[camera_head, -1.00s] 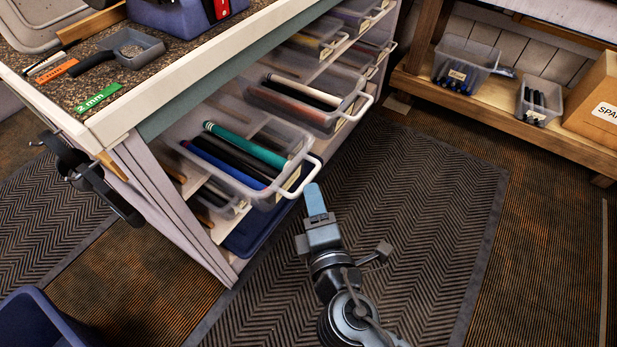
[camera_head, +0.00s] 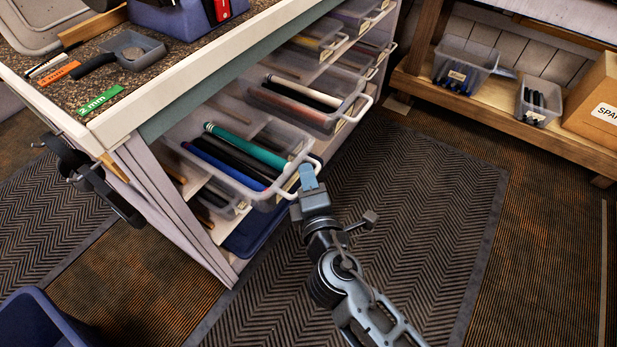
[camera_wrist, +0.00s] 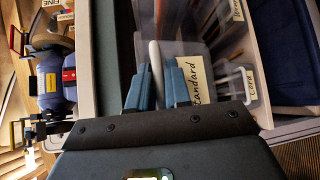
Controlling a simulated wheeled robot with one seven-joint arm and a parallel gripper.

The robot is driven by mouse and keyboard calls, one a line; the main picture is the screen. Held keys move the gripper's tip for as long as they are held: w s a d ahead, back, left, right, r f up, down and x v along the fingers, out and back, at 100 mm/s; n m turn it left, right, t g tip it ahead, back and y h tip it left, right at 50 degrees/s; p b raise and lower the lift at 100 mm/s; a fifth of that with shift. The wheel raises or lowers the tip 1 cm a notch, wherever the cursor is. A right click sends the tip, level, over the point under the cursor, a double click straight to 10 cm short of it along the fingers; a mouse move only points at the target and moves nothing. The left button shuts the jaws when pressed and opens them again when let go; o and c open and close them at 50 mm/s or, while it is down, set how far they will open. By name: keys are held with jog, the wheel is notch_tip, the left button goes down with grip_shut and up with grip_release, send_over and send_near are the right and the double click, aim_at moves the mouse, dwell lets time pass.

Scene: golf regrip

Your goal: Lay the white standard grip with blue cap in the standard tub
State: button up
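My gripper (camera_head: 308,178) is at the front handle (camera_head: 299,181) of a clear pulled-out tub (camera_head: 262,196) holding green, black and blue grips. In the wrist view its blue fingertips (camera_wrist: 157,88) stand either side of the pale handle (camera_wrist: 156,62), apart, with the handle between them; firm contact cannot be made out. A label (camera_wrist: 194,80) reading "Standard" is beside the handle. A white grip (camera_head: 304,91) lies in the clear tub above, beside a reddish grip; I cannot make out a blue cap on it.
The bench top (camera_head: 150,90) carries a grey tray, tools and a green "2 mm" label. More clear tubs fill the rack behind. A blue bin (camera_head: 40,320) stands at the lower left. A wooden shelf with tubs and a box (camera_head: 595,105) is at the right. Matted floor between is open.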

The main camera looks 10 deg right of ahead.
grip_shut()
jog(key=shift+s, duration=0.1)
jog(key=shift+s+d, duration=0.75)
jog(key=shift+d, duration=0.05)
jog(key=shift+o, duration=1.9)
grip_release()
jog(key=s+r, duration=0.1)
jog(key=s, duration=0.6)
jog(key=shift+s+b, duration=0.4)
jog(key=shift+b, duration=0.05)
